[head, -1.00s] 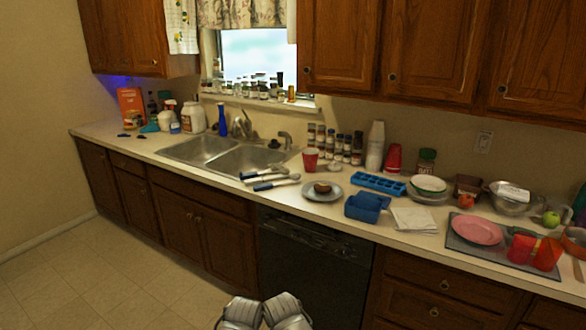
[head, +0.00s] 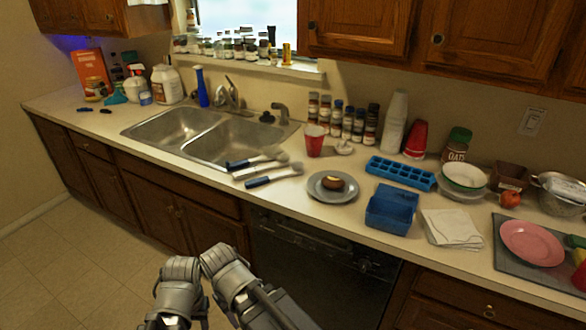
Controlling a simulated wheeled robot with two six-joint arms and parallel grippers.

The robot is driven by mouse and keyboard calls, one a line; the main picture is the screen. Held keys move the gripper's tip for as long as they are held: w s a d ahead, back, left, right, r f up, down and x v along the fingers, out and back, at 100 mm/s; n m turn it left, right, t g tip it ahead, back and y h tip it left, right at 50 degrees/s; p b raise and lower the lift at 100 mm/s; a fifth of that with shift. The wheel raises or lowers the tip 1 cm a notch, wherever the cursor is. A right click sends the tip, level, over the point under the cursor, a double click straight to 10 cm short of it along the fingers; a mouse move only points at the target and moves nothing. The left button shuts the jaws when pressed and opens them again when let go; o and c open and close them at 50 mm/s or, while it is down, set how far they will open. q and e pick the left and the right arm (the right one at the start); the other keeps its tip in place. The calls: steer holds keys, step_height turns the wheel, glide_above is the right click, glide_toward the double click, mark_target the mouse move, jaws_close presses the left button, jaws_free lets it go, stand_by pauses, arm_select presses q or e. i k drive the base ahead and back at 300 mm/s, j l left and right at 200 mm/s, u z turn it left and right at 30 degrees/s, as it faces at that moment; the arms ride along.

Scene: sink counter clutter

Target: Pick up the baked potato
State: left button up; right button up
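The baked potato (head: 335,183), small and brown with a paler top, sits on a round grey plate (head: 320,196) on the counter, right of the sink. My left gripper (head: 181,268) and my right gripper (head: 220,260) are side by side at the bottom of the head view, in front of the lower cabinets. Both appear well short of the plate and apart from the potato. Their fingers are too unclear to tell open from shut.
Brushes with blue handles (head: 274,176) lie left of the plate, by the sink (head: 205,133). A blue bin (head: 391,211) stands close on its right. A red cup (head: 314,140) and a blue ice tray (head: 400,173) are behind. The counter strip before the plate is clear.

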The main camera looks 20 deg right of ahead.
mark_target(333, 182)
steer(key=i+j+u, duration=0.1)
steer(key=i+u, duration=0.4)
steer(key=i+l+u, duration=0.1)
steer(key=i+u, duration=0.35)
steer(key=i, duration=1.3)
steer(key=z, duration=3.1)
